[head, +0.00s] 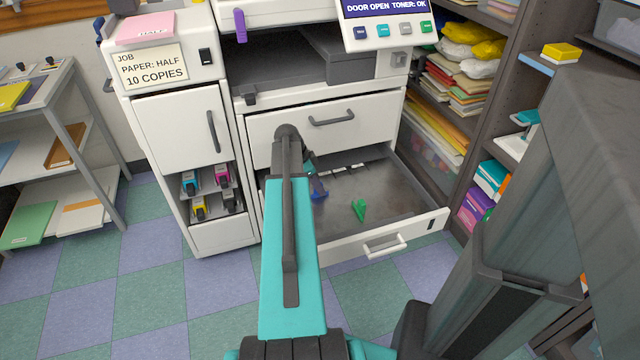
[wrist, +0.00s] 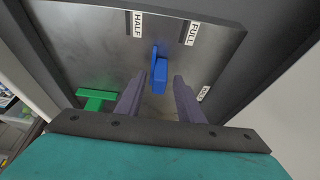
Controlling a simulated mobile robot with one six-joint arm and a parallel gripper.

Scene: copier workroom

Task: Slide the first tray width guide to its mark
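The paper tray (head: 385,190) is a grey-floored drawer, pulled out of the copier. A blue guide (head: 319,192) and a green guide (head: 359,210) stand on its floor. In the wrist view the blue guide (wrist: 159,72) is at and just beyond the fingertips of my gripper (wrist: 159,84), which is open. Whether the fingers touch it cannot be told. The green guide (wrist: 96,98) lies to the left of the fingers. White marks read HALF (wrist: 138,23) and FULL (wrist: 192,33); the blue guide is between them, lower down. In the head view my arm hides most of my gripper.
The job card (head: 152,68) reads "PAPER: HALF, 10 COPIES". A closed drawer (head: 375,112) is above the open tray. A cabinet with toner cartridges (head: 222,176) stands left, and packed shelves (head: 455,130) stand right. The tray's front wall (head: 345,248) has a white handle.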

